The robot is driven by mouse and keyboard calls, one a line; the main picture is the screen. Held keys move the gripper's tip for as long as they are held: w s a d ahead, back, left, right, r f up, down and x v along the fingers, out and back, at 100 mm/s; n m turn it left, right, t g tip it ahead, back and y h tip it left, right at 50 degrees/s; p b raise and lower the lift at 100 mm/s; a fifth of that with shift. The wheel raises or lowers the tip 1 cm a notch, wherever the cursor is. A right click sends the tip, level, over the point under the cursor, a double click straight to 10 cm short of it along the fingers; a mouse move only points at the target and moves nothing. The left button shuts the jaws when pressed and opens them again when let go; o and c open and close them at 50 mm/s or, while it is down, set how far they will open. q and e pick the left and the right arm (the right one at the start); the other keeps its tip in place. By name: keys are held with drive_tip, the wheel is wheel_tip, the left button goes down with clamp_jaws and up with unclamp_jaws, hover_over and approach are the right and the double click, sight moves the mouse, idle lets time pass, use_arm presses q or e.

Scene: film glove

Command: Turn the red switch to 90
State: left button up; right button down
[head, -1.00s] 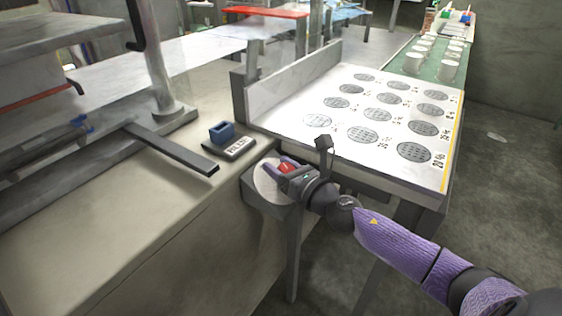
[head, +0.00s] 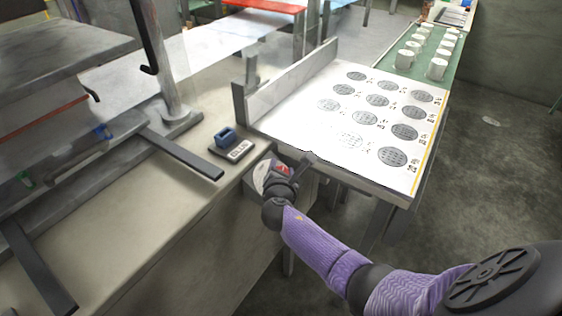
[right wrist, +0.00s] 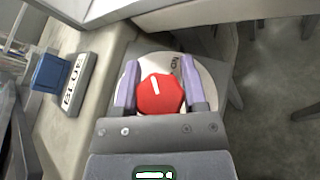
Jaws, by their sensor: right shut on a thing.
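The red switch (right wrist: 161,96) is a faceted knob with a white line that points nearly straight up in the right wrist view. It sits on a round pale dial plate (right wrist: 140,62) with small dark marks, too small to read surely. My right gripper (right wrist: 159,88) has its two lilac fingers on either side of the knob, shut on it. My left gripper is not in view.
A blue block on a lettered base (head: 238,150) stands on the beige bench (head: 120,215) left of the switch. A white table (head: 290,125) with printed dark ovals lies behind and to the right. A green surface (head: 410,72) holds several white cups.

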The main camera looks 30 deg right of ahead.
drive_tip(key=m+g+h+p, duration=0.1)
drive_tip(key=m+g, duration=0.1)
drive_tip(key=shift+m+g, duration=0.4)
drive_tip(key=shift+s+d+f+m+g+h, duration=0.1)
drive_tip(key=shift+m+g+h, duration=0.1)
drive_tip(key=shift+m+g, duration=0.3)
drive_tip(key=shift+s+m+g+h, duration=0.1)
drive_tip(key=shift+m+g+h, duration=0.1)
drive_tip(key=shift+m+g, duration=0.3)
drive_tip(key=shift+f+m+g, duration=0.1)
drive_tip(key=shift+m+g, duration=0.4)
drive_tip(key=shift+g, duration=0.2)
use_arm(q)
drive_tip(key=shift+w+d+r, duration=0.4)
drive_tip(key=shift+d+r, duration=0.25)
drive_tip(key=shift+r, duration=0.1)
use_arm(e)
drive_tip(key=shift+s, duration=0.1)
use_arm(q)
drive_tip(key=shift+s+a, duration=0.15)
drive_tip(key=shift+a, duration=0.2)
use_arm(e)
drive_tip(key=shift+m+g, duration=0.3)
